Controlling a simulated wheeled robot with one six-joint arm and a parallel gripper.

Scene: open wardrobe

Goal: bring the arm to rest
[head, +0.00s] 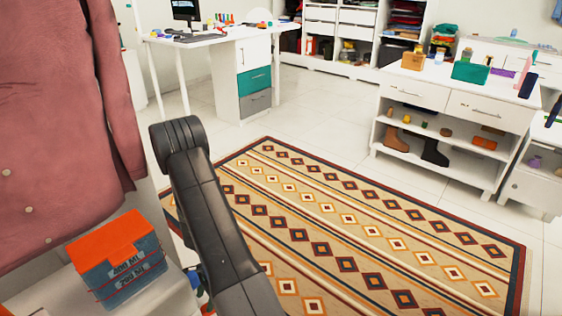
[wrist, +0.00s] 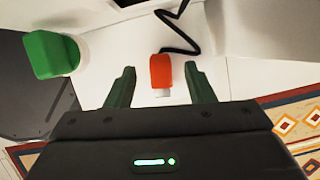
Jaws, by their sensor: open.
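My gripper (wrist: 160,85) shows in the wrist view. Its two dark green fingers are spread apart with nothing held between them. An orange-red object with a pale end (wrist: 160,73) shows beyond the gap between the fingertips, on a white surface. I cannot tell how far it is from the fingers. My arm's dark links rise through the middle of the head view, and the gripper itself is not clearly visible there.
A pink garment (head: 60,120) hangs at the left, above a blue box with an orange lid (head: 120,265). A patterned rug (head: 340,230) covers the floor. A white desk (head: 215,38) and a shelf unit (head: 455,95) stand beyond. A green-capped object (wrist: 50,54) is left of my fingers.

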